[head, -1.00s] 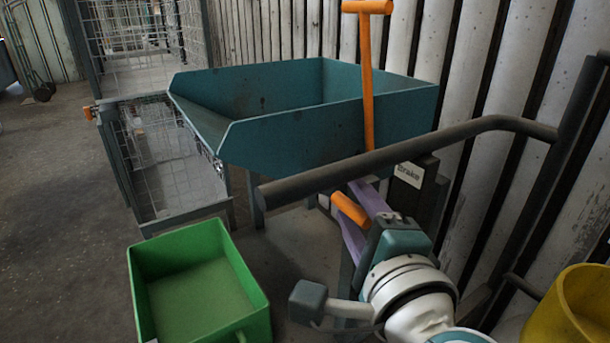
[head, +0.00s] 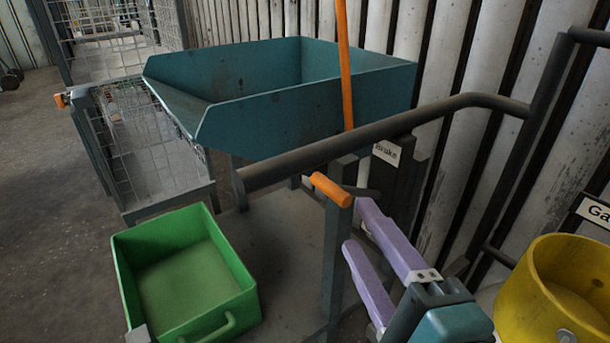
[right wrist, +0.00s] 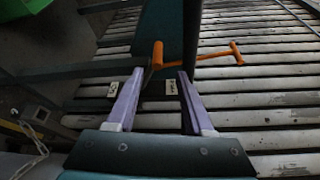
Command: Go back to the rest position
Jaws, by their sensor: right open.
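My right gripper (head: 358,225) has two purple fingers, spread apart with nothing between them. In the head view it is at the lower right, just below a short orange handle (head: 332,189) on a dark lever post, and apart from it as far as I can see. In the right wrist view the open fingers (right wrist: 160,75) point towards an orange handle (right wrist: 157,54), which appears between and beyond the tips. My left gripper is not in view.
A dark rail (head: 380,133) crosses above the right gripper. A teal hopper (head: 260,127) with a tall orange lever (head: 344,70) stands behind. A green box (head: 240,300) is at lower left, a yellow bucket (head: 520,300) at right. Open floor lies to the left.

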